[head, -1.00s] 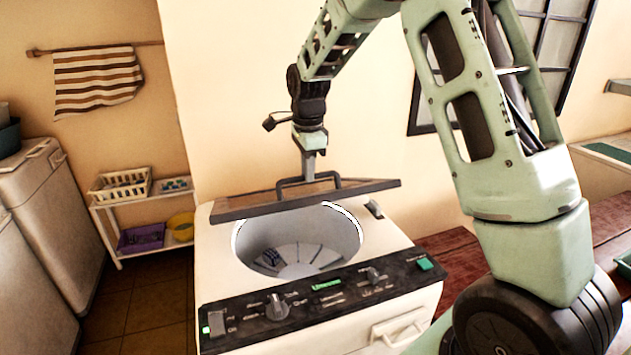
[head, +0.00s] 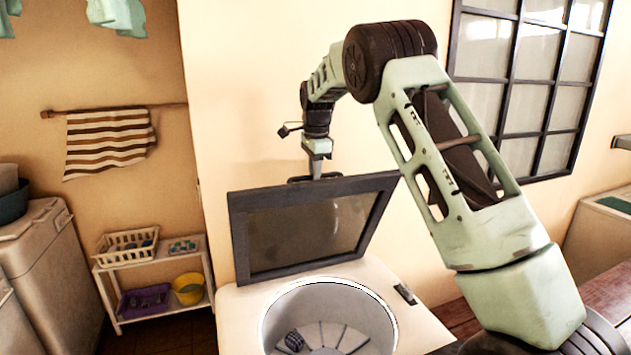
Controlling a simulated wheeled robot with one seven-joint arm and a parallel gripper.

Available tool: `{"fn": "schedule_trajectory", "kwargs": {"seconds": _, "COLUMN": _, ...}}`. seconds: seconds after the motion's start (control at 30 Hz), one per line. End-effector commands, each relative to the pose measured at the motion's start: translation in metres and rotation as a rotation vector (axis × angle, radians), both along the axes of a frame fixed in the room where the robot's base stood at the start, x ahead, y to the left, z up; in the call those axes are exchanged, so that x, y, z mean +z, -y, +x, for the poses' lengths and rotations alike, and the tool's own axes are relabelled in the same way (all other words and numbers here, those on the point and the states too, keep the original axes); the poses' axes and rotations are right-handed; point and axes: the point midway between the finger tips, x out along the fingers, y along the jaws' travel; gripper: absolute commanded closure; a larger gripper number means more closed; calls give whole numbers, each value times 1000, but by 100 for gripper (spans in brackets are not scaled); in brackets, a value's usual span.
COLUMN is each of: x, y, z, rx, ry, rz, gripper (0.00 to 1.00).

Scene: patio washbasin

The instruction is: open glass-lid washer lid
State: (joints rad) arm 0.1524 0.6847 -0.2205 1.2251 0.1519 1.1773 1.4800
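The washer (head: 408,318) is a white top-loader at the lower middle of the head view. Its dark-framed glass lid (head: 315,228) is raised and stands steeply tilted over the back of the round tub opening (head: 272,322). My gripper (head: 316,175) is at the lid's top edge, by the dark handle (head: 300,179), which shows only in part behind the lid. The fingertips are hidden or too small to tell whether they are closed on the handle.
A small patterned item (head: 294,341) lies in the tub. A white shelf (head: 150,262) with a basket (head: 127,244) and a yellow bowl (head: 187,290) stands at the left. A barred window (head: 530,85) is on the right wall.

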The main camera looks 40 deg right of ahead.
Motion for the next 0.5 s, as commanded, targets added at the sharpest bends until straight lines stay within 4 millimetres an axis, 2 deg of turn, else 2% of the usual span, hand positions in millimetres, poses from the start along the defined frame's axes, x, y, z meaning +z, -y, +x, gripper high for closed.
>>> {"fn": "schedule_trajectory", "kwargs": {"seconds": 0.03, "x": -4, "y": 2, "z": 6, "rx": 2, "ry": -8, "rz": 2, "gripper": 100}}
{"fn": "schedule_trajectory", "kwargs": {"seconds": 0.2, "x": 0, "y": 8, "z": 21, "rx": 2, "ry": -10, "rz": 4, "gripper": 100}}
{"fn": "schedule_trajectory", "kwargs": {"seconds": 0.5, "x": 2, "y": 12, "z": 34, "rx": 3, "ry": -12, "rz": 5, "gripper": 100}}
